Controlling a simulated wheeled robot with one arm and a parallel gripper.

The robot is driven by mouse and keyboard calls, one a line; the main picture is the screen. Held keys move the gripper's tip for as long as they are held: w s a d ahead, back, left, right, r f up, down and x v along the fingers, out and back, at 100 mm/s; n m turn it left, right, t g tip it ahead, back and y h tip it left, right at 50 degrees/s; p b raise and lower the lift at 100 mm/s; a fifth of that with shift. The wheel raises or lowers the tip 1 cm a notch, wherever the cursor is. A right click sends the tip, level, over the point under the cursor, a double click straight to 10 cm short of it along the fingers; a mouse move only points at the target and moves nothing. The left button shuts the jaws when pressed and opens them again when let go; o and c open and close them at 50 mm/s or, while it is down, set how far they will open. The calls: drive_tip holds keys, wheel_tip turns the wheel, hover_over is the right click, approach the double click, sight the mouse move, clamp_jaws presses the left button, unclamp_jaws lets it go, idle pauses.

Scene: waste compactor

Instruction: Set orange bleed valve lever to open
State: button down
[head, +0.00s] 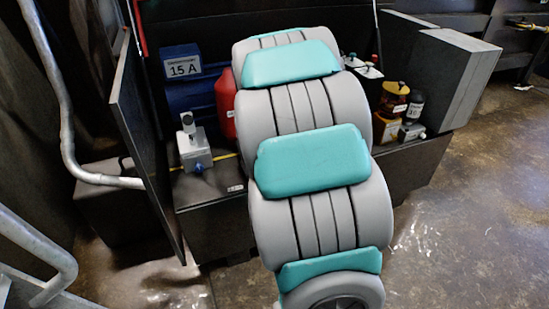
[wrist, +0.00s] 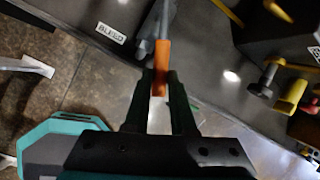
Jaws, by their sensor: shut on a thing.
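The orange bleed valve lever (wrist: 162,58) shows in the wrist view, near the top middle, with a grey metal stem running up from it. A white label reading BLEED (wrist: 111,33) is on the dark panel to its left. My gripper (wrist: 161,85) is shut on the orange lever, with one dark finger on each side of its lower end. In the head view my own arm covers the middle, and the lever and gripper are hidden behind it.
In the head view a blue box marked 15 A (head: 182,62), a red container (head: 226,103) and a grey block with a knob (head: 194,150) stand left of my arm. Bottles (head: 394,97) and a grey box (head: 455,80) are at right. Yellow-handled parts (wrist: 291,95) are right in the wrist view.

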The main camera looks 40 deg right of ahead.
drive_tip(key=shift+w+a+m+g+h, duration=0.2)
drive_tip(key=shift+a+m+h, duration=0.25)
drive_tip(key=shift+a+m, duration=0.5)
drive_tip(key=shift+w+a+m+g+h, duration=0.1)
drive_tip(key=shift+a+m+g+h, duration=0.35)
drive_tip(key=shift+m, duration=0.7)
drive_tip(key=shift+a+r, duration=0.1)
drive_tip(key=shift+a, duration=0.15)
drive_tip(key=c, duration=0.8)
unclamp_jaws()
drive_tip(key=shift+o, duration=0.2)
drive_tip(key=v, duration=0.7)
drive_tip(key=shift+s+r, duration=0.25)
